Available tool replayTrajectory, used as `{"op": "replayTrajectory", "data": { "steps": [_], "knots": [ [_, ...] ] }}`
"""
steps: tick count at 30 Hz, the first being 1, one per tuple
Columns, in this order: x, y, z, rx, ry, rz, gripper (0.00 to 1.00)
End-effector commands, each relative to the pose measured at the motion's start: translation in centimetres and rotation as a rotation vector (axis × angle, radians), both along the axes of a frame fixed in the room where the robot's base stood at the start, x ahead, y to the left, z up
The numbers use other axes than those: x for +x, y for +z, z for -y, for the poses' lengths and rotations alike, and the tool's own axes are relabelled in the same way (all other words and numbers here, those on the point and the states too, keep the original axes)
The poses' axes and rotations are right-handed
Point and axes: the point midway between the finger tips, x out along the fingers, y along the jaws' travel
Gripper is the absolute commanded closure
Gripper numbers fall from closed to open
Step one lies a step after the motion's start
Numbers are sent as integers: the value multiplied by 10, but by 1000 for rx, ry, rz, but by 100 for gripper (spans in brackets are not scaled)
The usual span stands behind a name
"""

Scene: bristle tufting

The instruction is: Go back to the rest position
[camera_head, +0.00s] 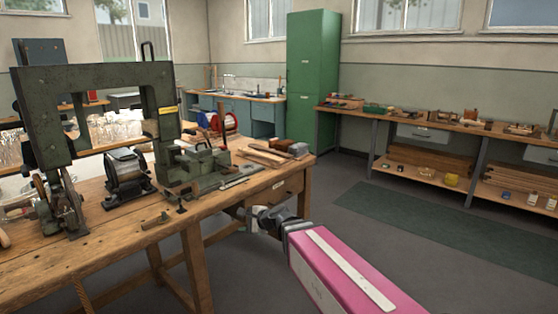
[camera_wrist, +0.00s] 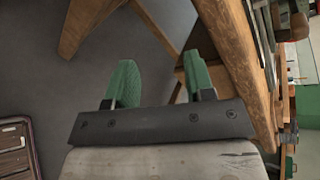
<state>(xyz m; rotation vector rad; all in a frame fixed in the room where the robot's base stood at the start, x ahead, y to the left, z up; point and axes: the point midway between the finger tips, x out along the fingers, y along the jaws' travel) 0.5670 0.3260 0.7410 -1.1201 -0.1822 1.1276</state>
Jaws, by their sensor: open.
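My gripper (camera_head: 262,216) is at the end of my pink arm, off the front right edge of the wooden workbench (camera_head: 210,205) in the head view. In the wrist view my gripper (camera_wrist: 158,82) shows two green fingers standing apart with nothing between them. Grey floor and wooden bench legs lie beyond the fingers. The bench edge (camera_wrist: 235,50) runs close along the right of the fingers; I cannot tell whether they touch it.
A dark green tufting machine (camera_head: 95,75) and a small motor-like machine (camera_head: 127,175) stand on the bench. Wooden pieces (camera_head: 265,155) lie at its right end. A green cabinet (camera_head: 311,85) and a long shelf bench (camera_head: 440,125) line the walls. The floor between is clear, with a green mat (camera_head: 400,220).

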Motion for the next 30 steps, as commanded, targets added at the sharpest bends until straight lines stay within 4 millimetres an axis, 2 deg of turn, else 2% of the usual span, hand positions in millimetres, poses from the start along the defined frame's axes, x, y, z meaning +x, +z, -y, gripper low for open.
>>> {"op": "replayTrajectory", "data": {
  "steps": [1,3,5,9,12,15,18,21,24,30],
  "knots": [
    [-2,-18,23,-113,49,41,51],
    [-6,-43,54,-275,133,89,51],
    [-11,-63,81,-409,211,121,51],
    [-28,-107,152,-708,415,151,51],
    [-45,-133,207,-896,574,134,51],
    [-61,-151,255,-1042,724,99,51],
    [-76,-161,292,-1141,844,57,51],
    [-85,-166,315,-1196,921,26,51],
    [-89,-167,326,-1220,957,10,51],
    [-90,-168,327,-1225,964,9,51]
  ]
}}
